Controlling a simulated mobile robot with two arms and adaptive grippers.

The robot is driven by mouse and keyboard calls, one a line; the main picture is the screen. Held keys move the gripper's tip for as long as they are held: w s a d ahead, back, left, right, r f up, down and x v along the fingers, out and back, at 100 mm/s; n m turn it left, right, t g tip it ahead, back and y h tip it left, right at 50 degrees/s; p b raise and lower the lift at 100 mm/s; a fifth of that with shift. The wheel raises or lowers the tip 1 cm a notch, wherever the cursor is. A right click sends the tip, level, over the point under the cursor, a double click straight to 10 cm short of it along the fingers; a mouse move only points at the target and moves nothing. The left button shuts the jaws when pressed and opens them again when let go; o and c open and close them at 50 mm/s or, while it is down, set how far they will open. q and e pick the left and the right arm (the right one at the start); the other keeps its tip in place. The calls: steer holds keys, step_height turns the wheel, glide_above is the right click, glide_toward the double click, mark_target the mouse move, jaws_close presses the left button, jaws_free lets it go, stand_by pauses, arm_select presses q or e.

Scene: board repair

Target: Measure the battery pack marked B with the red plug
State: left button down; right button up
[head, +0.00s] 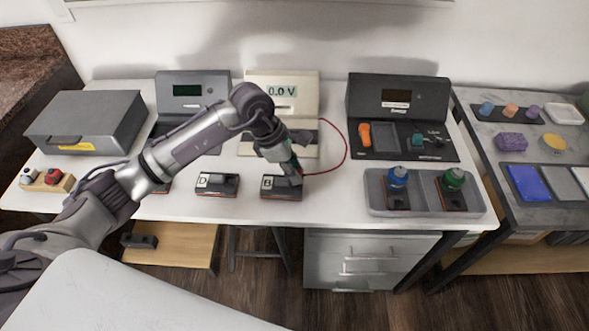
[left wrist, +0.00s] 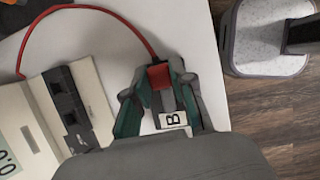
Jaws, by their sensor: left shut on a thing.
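The battery pack marked B (head: 282,194) lies near the front edge of the white table; its label also shows in the left wrist view (left wrist: 172,119). My left gripper (head: 294,174) points down at the right part of this pack. In the left wrist view the gripper (left wrist: 160,82) is shut on the red plug (left wrist: 159,76), over the pack. I cannot tell whether the plug is seated. A red cable (head: 345,150) loops from the plug to the cream meter (head: 309,84), whose display (head: 281,92) reads 0.0 V. My right gripper is not in view.
Pack D (head: 217,185) lies left of pack B, with another pack partly hidden behind my arm. A grey tray (head: 414,205) with blue-topped and green-topped items stands right. Dark devices stand at the back. The table front between pack B and the tray is clear except for cable.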

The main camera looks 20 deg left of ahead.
arm_select(q)
steer(key=shift+f+b, duration=0.5)
steer(key=shift+b, duration=0.05)
stand_by(0.9)
steer(key=c, duration=0.6)
jaws_free()
steer(key=shift+r, duration=0.35)
steer(key=shift+r+p, duration=0.7)
steer(key=shift+r, duration=0.45)
steer(key=shift+r, duration=0.1)
steer(key=shift+r+p, duration=1.5)
steer(key=shift+r, duration=1.45)
